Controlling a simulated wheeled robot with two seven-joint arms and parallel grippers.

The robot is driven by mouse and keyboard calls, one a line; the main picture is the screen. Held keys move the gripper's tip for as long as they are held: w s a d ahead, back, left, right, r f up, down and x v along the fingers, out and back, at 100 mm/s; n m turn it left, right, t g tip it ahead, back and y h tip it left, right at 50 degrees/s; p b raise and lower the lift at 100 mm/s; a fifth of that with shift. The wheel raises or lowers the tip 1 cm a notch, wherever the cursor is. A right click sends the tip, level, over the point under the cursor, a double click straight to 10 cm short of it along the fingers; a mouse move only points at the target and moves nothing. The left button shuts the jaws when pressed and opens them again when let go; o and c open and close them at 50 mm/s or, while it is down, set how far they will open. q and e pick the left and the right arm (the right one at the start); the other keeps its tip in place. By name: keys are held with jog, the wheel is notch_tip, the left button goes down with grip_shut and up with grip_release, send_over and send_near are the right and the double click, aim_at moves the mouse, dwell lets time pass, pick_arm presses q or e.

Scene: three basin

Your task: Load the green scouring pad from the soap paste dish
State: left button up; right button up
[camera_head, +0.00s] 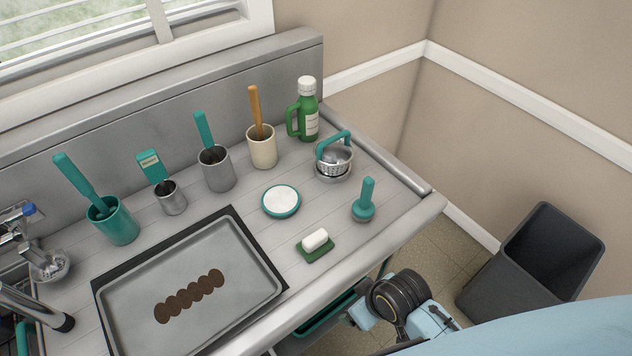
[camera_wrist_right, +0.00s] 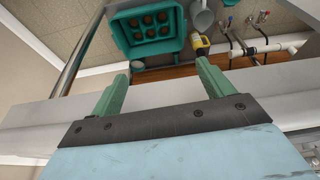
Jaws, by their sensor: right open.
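The green scouring pad (camera_head: 317,252) lies flat on the counter near its front edge, with a white rounded block or grip on top. The soap paste dish (camera_head: 281,201) is a shallow round dish with a teal rim and a smooth white fill, standing behind and left of the pad, apart from it. My right gripper (camera_wrist_right: 163,80) shows in the right wrist view, its two green fingers spread with nothing between them. In the head view part of my right arm is below the counter's front edge, away from pad and dish. My left gripper is not in view.
A metal tray (camera_head: 240,300) with a brown smear lies left of the pad. A teal stamp-like tool (camera_head: 364,205), a strainer basket (camera_head: 334,160), a green bottle (camera_head: 307,115) and several cups with tools stand around. A teal crate (camera_wrist_right: 148,50) shows below the counter.

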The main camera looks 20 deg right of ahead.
notch_tip(320, 180, up, 10)
jog(key=w+a+n+p, duration=0.1)
jog(key=a+p, duration=0.1)
jog(key=w+a+r+n+g+y, duration=0.1)
jog(key=w+a+r+n+y, duration=0.2)
jog(key=a+n, duration=0.55)
jog(key=w+a+r+n+y, duration=0.25)
jog(key=a+r+n, duration=0.35)
jog(key=a+n, duration=0.3)
jog(key=n+g+h+p, duration=0.2)
jog(key=n+h, duration=0.5)
jog(key=n, duration=1)
send_near(316, 236)
notch_tip(316, 236, down, 10)
jog(key=shift+w+d+f+p, duration=0.1)
jog(key=shift+w+f+p, duration=0.05)
jog(key=shift+p, duration=0.15)
